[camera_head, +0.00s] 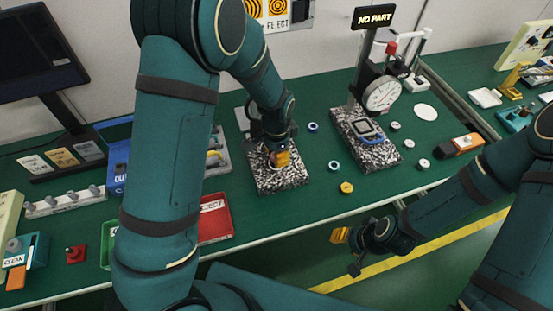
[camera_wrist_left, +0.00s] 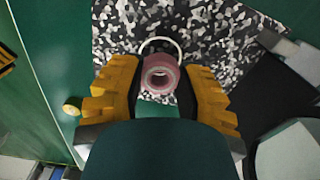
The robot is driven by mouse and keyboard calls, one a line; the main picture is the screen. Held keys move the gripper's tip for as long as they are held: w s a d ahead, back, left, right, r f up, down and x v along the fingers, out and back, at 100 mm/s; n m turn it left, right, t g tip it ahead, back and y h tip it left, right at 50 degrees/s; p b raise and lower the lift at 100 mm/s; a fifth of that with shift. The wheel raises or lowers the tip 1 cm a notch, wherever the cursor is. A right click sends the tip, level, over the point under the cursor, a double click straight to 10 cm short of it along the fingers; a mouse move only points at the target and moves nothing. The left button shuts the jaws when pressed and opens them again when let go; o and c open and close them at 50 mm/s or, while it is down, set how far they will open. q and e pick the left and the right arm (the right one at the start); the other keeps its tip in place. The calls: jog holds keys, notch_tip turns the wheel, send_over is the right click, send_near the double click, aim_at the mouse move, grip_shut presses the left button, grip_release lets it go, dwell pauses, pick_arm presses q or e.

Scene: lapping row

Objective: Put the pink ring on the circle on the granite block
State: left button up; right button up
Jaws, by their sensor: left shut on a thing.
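My left gripper (camera_wrist_left: 160,88) is shut on the pink ring (camera_wrist_left: 160,72), which sits between the yellow fingertips with its hole facing the left wrist camera. Behind it is the speckled granite block (camera_wrist_left: 222,45). The white circle outline (camera_wrist_left: 172,43) on the block shows just above the ring in this view, partly covered by it. In the head view my left gripper (camera_head: 279,157) is over the granite block (camera_head: 283,183), and the ring is mostly hidden there. I cannot tell whether the ring touches the block. My right gripper (camera_head: 347,250) is empty and open, off the table's front edge.
A second granite block (camera_head: 378,156) with a dial gauge (camera_head: 382,94) stands to the right. Several small rings and a yellow one (camera_head: 346,187) lie around the blocks. A red reject tray (camera_head: 214,220) is at the left front.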

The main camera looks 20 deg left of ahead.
pick_arm(q)
jog(key=shift+f, duration=1.05)
jog(key=shift+f, duration=0.15)
jog(key=o, duration=1)
jog(key=shift+r, duration=0.25)
notch_tip(320, 180, up, 12)
jog(key=p, duration=0.2)
jog(key=shift+f, duration=0.1)
